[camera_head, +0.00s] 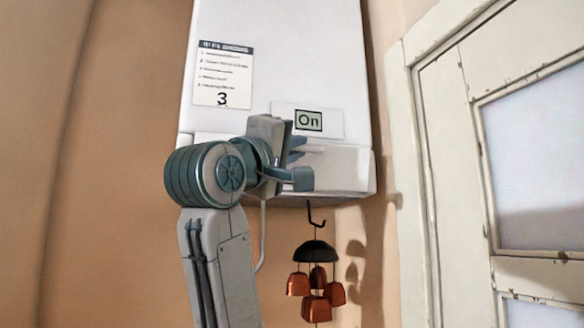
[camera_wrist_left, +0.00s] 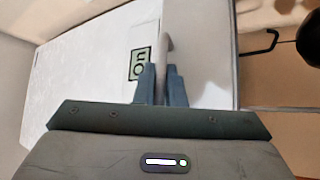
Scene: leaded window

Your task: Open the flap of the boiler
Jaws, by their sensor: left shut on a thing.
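The white boiler (camera_head: 285,50) hangs on the wall, with a display reading "On" (camera_head: 308,120) on its front. Its flap (camera_head: 345,168) is the lower front panel, below the display. I cannot tell whether the flap stands slightly out from the body. My left gripper (camera_head: 300,164) is at the flap's front, shut on its pale handle (camera_head: 314,149). In the left wrist view the handle (camera_wrist_left: 166,42) runs to between the blue-grey fingers (camera_wrist_left: 161,78), and the flap (camera_wrist_left: 200,45) lies right of it. The arm hides the flap's left part in the head view. My right gripper is out of view.
A wind chime with a dark cap (camera_head: 315,252) and copper bells hangs from a hook (camera_head: 316,216) beneath the boiler. A paper notice (camera_head: 223,74) is on the boiler's front. A white-framed window (camera_head: 425,165) stands at right. Space before the flap's right part looks clear.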

